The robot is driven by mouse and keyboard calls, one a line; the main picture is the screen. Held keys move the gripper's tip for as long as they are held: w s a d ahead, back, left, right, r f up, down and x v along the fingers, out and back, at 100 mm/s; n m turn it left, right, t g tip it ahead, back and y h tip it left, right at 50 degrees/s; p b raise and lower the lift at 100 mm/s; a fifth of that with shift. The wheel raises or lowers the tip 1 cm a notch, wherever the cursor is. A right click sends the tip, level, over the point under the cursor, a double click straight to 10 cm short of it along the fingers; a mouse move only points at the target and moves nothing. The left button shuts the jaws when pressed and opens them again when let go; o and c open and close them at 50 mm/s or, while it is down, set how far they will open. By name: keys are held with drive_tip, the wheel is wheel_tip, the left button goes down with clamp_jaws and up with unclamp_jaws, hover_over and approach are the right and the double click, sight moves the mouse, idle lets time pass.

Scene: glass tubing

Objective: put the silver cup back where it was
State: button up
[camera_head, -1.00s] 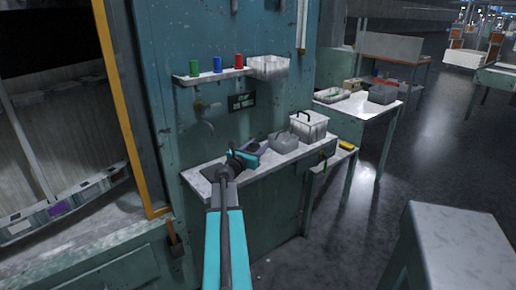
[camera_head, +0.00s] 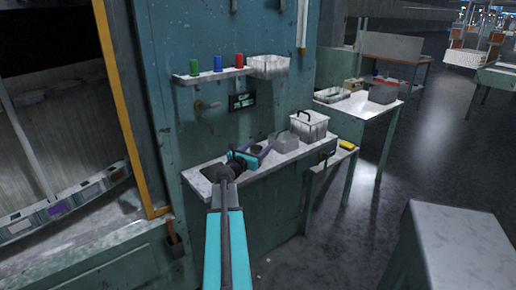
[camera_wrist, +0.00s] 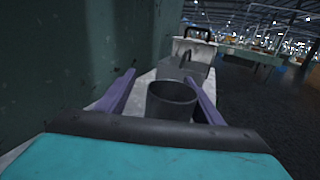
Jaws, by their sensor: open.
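The silver cup (camera_wrist: 171,101) shows in the wrist view as a dark grey, open-topped cup standing upright on the pale shelf. It is between the two purple fingers of my gripper (camera_wrist: 160,78), which are spread to either side of it. In the head view my gripper (camera_head: 260,153) is low over the narrow wall shelf (camera_head: 213,168), pointing right along it. I cannot make out the cup in that view. Whether a finger touches the cup is unclear.
A grey bin (camera_head: 285,143) stands just beyond the gripper, then a white basket (camera_head: 309,127) with a black handle. Green, blue and red cylinders and a white bin (camera_head: 268,67) are on the upper shelf (camera_head: 213,75). The wall is close along the shelf's back.

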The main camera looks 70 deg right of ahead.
drive_tip(key=shift+r, duration=0.15)
drive_tip(key=shift+w+a+b, duration=0.2)
drive_tip(key=shift+w+a, duration=0.15)
drive_tip(key=shift+a, duration=1.6)
drive_tip(key=shift+w+a+b, duration=0.15)
drive_tip(key=shift+w+a, duration=0.25)
drive_tip(key=shift+a, duration=1.6)
drive_tip(key=shift+w+a+b, duration=0.2)
drive_tip(key=shift+w+a, duration=0.15)
drive_tip(key=shift+a, duration=1.6)
drive_tip(key=shift+s, duration=0.1)
